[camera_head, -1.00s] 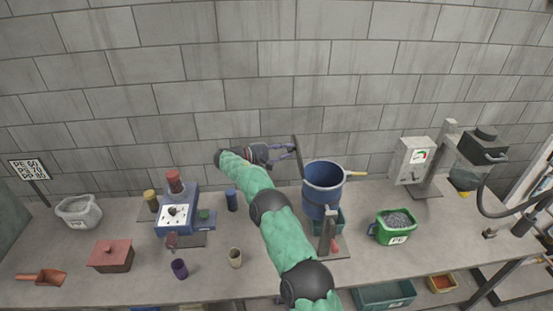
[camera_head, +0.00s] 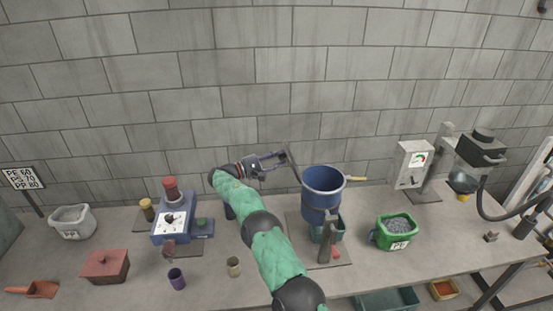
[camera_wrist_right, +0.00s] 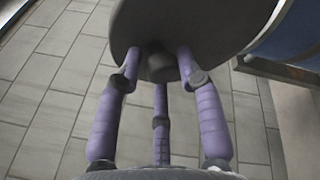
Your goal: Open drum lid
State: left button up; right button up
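The blue drum (camera_head: 323,192) stands on a stand on the bench. Its dark round lid (camera_head: 292,165) is raised at the drum's left side, seen nearly edge-on, its top leaning left; the drum's mouth is uncovered. My right gripper (camera_head: 278,163) is on the lid's left side. In the right wrist view the purple fingers (camera_wrist_right: 160,68) close in around the dark knob of the lid (camera_wrist_right: 205,22); small gaps at the knob are hard to judge. The drum's blue wall (camera_wrist_right: 290,35) shows at the upper right. My left gripper is not in view.
A green bin of grey pellets (camera_head: 397,231) stands right of the drum, and a grey gauge box (camera_head: 411,164) behind it. A blue device (camera_head: 172,222) and a red-brown box (camera_head: 106,266) are left. My green-sleeved right arm crosses the bench's middle. The block wall is close behind.

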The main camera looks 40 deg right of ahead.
jog(key=shift+o, duration=0.5)
jog(key=shift+w+d+f, duration=0.1)
jog(key=shift+d+f, duration=0.1)
jog(key=shift+a+r, duration=0.1)
jog(key=v, duration=1.2)
